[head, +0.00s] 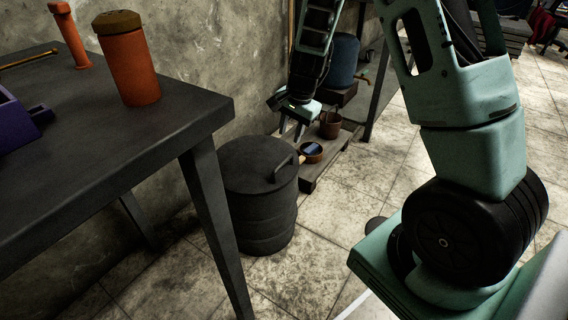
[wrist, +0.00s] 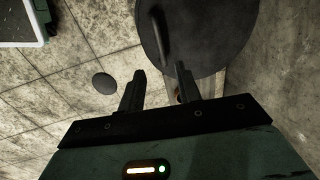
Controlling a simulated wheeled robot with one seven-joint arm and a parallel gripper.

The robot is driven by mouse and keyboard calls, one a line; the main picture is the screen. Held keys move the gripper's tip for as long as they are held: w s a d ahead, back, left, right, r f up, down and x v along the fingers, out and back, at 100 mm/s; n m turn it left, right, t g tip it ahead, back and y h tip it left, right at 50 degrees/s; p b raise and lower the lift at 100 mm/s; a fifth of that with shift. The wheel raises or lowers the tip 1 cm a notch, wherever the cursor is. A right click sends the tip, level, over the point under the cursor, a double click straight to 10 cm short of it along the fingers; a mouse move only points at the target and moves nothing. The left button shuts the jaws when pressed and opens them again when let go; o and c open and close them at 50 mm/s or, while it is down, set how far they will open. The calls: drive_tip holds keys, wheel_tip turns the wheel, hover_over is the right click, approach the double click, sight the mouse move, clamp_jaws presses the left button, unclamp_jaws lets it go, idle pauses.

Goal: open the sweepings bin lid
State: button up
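The sweepings bin (head: 262,215) is a dark grey drum on the floor, right of the table leg. Its round lid (head: 245,160) lies flat on top and looks closed. An arched handle (head: 285,166) stands on the lid's right side. My gripper (head: 291,132) hangs above and behind the bin in the head view, apart from it. In the wrist view, the fingers of my gripper (wrist: 160,72) are spread with nothing between them. There the lid (wrist: 215,40) fills the upper right, and its handle (wrist: 161,38) is just beyond the fingertips.
A dark table (head: 110,120) stands at left, with an orange canister (head: 130,70) on it. Behind the bin, a low wooden pallet (head: 325,165) carries a brown pot (head: 330,126) and a bowl (head: 311,153). A wall runs behind. The floor right of the bin is mostly clear.

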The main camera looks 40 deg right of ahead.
sight(283, 162)
drive_tip(key=f+b, duration=0.1)
drive_tip(key=f, duration=0.2)
drive_tip(key=w+f+b, duration=0.1)
drive_tip(key=f+b, duration=0.1)
drive_tip(key=f, duration=0.2)
drive_tip(key=w+f+b, duration=0.1)
drive_tip(key=f, duration=0.2)
drive_tip(key=shift+a+f+b, duration=0.3)
drive_tip(key=shift+a+f, duration=0.05)
drive_tip(key=shift+a, duration=0.05)
clamp_jaws()
